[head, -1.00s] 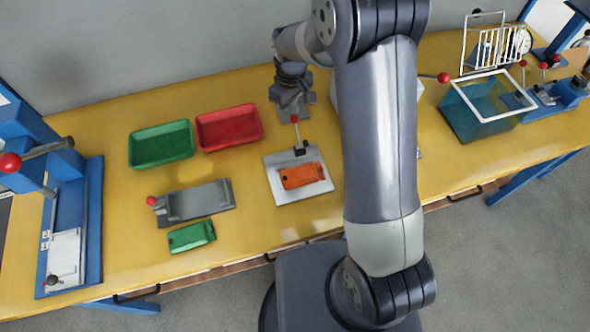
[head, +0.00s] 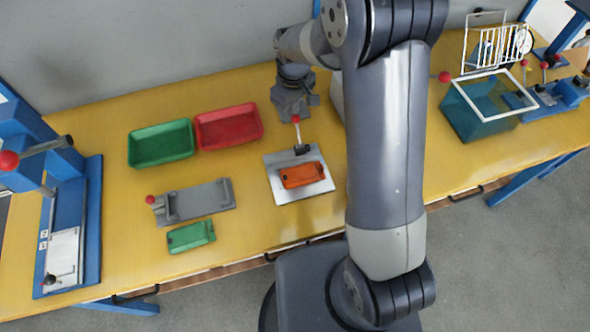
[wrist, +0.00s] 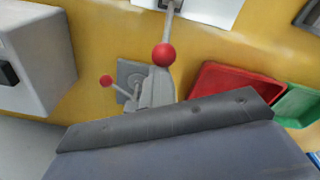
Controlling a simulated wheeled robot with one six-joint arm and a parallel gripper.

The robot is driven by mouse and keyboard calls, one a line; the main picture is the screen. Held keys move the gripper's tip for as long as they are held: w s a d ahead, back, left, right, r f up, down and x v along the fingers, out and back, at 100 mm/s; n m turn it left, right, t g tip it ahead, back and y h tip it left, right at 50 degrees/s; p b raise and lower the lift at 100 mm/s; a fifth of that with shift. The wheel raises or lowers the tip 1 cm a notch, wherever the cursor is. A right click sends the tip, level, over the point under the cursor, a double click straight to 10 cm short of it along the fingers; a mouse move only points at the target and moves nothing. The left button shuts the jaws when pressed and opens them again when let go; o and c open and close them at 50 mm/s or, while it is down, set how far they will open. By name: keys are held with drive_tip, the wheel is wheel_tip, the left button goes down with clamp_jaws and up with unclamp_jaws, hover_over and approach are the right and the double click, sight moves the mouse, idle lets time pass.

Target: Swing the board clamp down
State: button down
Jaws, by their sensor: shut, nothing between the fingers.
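The board clamp (head: 302,150) is a dark block at the back of a white plate (head: 286,194). Its lever stands up, with a red ball knob (head: 296,119) on top. An orange board (head: 302,175) lies on the plate in front of it. My gripper (head: 294,112) is shut and empty, just behind the knob; whether they touch I cannot tell. In the wrist view the knob (wrist: 164,55) shows just beyond my fingertips (wrist: 158,80), with the lever running up to the white plate (wrist: 205,8). The board is out of the wrist view.
Green (head: 160,144) and red (head: 228,127) trays lie left of the plate. A grey fixture (head: 200,200) and green part (head: 191,236) lie nearer. A small second lever with a red ball (wrist: 106,81) and a white box (wrist: 35,55) are close to my gripper.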

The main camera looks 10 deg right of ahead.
sight(298, 118)
drive_tip(key=shift+s+d+f+g, duration=0.25)
drive_tip(key=shift+s+f, duration=0.3)
drive_tip(key=shift+s, duration=0.1)
drive_tip(key=shift+s+d+f+g, duration=0.25)
drive_tip(key=shift+s+f, duration=0.25)
drive_tip(key=shift+s, duration=0.3)
drive_tip(key=shift+s+d, duration=0.15)
drive_tip(key=shift+d, duration=0.05)
drive_tip(key=shift+r, duration=0.2)
drive_tip(key=shift+w+a, duration=0.1)
drive_tip(key=shift+w, duration=0.1)
drive_tip(key=shift+w+a+r, duration=0.15)
drive_tip(key=shift+w+a, duration=0.05)
drive_tip(key=shift+w, duration=0.5)
wheel_tip(298, 118, up, 7)
drive_tip(key=p, duration=0.5)
